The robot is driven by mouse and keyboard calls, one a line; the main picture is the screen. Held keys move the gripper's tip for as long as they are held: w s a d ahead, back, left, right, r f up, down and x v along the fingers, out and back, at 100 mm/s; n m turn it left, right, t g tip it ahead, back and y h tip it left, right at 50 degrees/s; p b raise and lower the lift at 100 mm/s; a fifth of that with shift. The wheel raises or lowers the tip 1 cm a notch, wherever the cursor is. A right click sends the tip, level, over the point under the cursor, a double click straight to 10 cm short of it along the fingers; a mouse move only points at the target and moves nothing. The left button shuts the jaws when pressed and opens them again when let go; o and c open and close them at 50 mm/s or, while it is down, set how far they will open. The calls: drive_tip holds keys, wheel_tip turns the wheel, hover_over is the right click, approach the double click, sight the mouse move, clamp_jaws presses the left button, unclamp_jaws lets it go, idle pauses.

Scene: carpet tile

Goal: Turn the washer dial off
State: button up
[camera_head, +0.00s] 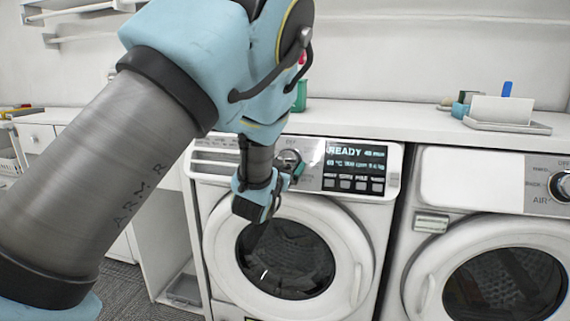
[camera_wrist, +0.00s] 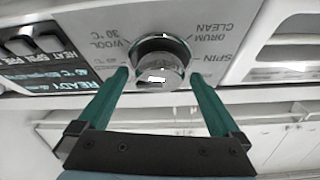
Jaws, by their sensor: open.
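The washer (camera_head: 214,250) stands under the counter, with a round glass door and a lit panel reading READY (camera_head: 345,152). Its silver dial (camera_wrist: 158,66) sits in the middle of the wrist view, with labels such as WOOL, DRUM CLEAN and SPIN around it, upside down. In the head view the dial (camera_head: 289,158) shows just above my gripper, partly covered by it. My gripper (camera_wrist: 161,78) has green fingers, open, one on each side of the dial.
A second machine (camera_head: 432,175) with its own dial (camera_head: 561,186) stands to the right. Panel buttons (camera_wrist: 35,43) lie left of the dial in the wrist view.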

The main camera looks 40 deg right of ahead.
drive_tip(key=c, duration=1.3)
drive_tip(key=shift+o, duration=0.2)
